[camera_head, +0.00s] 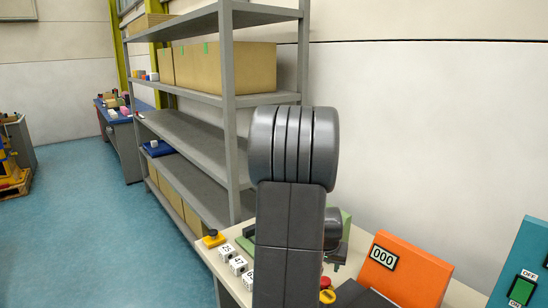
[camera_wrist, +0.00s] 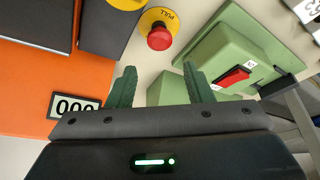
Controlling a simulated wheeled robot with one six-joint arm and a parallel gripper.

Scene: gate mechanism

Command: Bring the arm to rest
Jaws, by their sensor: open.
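My arm stands upright in the middle of the head view, its grey rounded joint in front of the shelf and its lower link over the table. My gripper (camera_wrist: 162,88) shows in the wrist view with its two green fingers apart and nothing between them. Beyond the fingertips lies a red push button (camera_wrist: 160,36) on a yellow ring marked PULL. A green box with a red switch (camera_wrist: 232,77) is to the right. An orange panel (camera_wrist: 30,85) with a 000 counter is to the left. In the head view my arm hides most of the gripper.
The table (camera_head: 205,252) carries an orange counter box (camera_head: 405,270), a teal box with a green ON/OFF switch (camera_head: 522,270), and white numbered blocks (camera_head: 238,264). A grey shelf (camera_head: 185,140) with cardboard boxes stands behind. Blue floor (camera_head: 85,220) is open at the left.

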